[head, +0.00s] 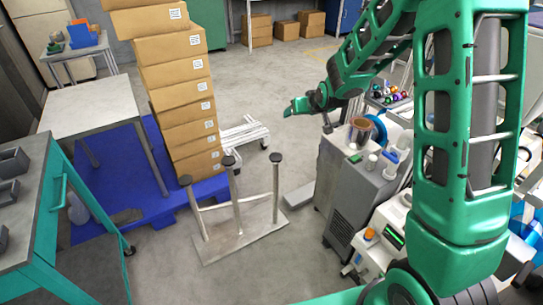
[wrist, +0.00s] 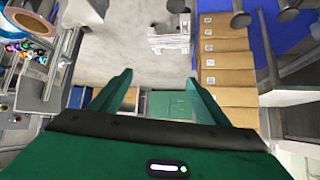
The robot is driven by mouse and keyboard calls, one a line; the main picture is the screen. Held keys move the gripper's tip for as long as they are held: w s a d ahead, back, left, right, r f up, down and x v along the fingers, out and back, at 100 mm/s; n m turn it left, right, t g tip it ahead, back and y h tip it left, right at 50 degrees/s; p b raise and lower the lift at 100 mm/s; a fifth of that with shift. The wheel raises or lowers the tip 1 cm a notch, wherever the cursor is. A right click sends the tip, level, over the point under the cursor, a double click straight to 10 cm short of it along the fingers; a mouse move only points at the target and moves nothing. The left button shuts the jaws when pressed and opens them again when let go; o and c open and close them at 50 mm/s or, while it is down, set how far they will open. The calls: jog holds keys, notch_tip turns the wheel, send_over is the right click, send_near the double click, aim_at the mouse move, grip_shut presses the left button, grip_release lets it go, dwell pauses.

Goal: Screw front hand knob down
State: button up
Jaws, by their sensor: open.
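A metal stand (head: 243,236) stands on the floor with three upright posts, each topped by a dark round knob. One knob is at the left (head: 185,180), one in the middle (head: 228,161) and one at the right (head: 275,157); I cannot tell which is the front hand knob. My gripper (head: 288,109) is in the air beyond and above the stand, apart from it. In the wrist view my gripper (wrist: 158,93) has its two green fingers spread with nothing between them. A dark knob (wrist: 241,19) shows at that view's top right, away from the fingers.
A tall, uneven stack of cardboard boxes (head: 181,95) stands on a blue pallet (head: 130,175). A grey cabinet (head: 345,185) to the right carries a brown ring (head: 360,130) and bottles. A teal workbench (head: 60,215) is at left. The floor around the stand is partly clear.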

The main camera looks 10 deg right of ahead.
jog(key=w+f+t, duration=0.2)
jog(key=w+f, duration=0.7)
jog(key=f, duration=0.1)
jog(key=n+t+y, duration=0.1)
jog(key=t, duration=0.3)
send_over(279, 162)
jog(key=d, duration=0.1)
notch_tip(279, 162, down, 15)
jog(key=s+f, duration=0.1)
jog(key=f, duration=0.2)
jog(key=s+f+t+y, duration=0.1)
jog(key=f, duration=0.2)
jog(key=s+f+n+t, duration=0.1)
jog(key=f, duration=0.2)
jog(key=shift+s+a+y, duration=0.3)
jog(key=shift+s, duration=0.1)
jog(key=w+a, duration=0.1)
jog(key=w, duration=0.9)
jog(key=shift+w+a, duration=0.25)
jog(key=shift+a, duration=0.15)
